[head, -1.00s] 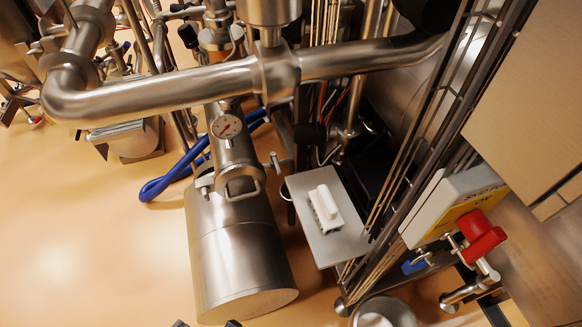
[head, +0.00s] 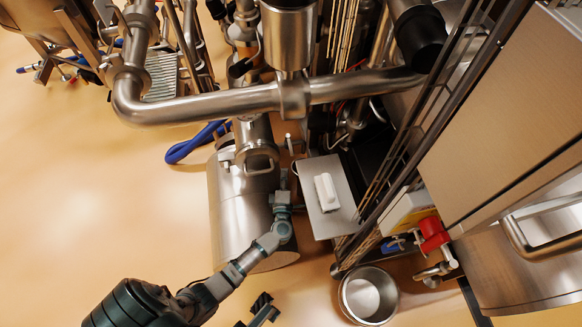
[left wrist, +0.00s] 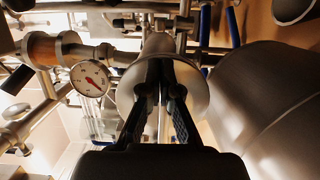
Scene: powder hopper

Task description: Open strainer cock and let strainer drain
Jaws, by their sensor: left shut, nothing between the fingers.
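My left gripper (head: 283,188) reaches up from the bottom left in the head view, in front of the right side of a large steel cylinder (head: 228,215). It is shut and empty; its fingers (left wrist: 160,80) point at a round steel flange (left wrist: 190,72) in the left wrist view. I cannot tell whether they touch it. A steel T-handle (head: 293,143) sits right of the pipe above the cylinder. I cannot tell which is the strainer cock. Part of my right gripper (head: 262,308) shows at the bottom edge, its jaws unclear.
An open steel bucket (head: 368,295) stands on the floor below the valves. A grey plate (head: 328,195) with a white brush-like block (head: 327,190) is right of my gripper. A horizontal pipe (head: 205,105) crosses above. A dial gauge (left wrist: 90,78) shows at left. Floor at left is clear.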

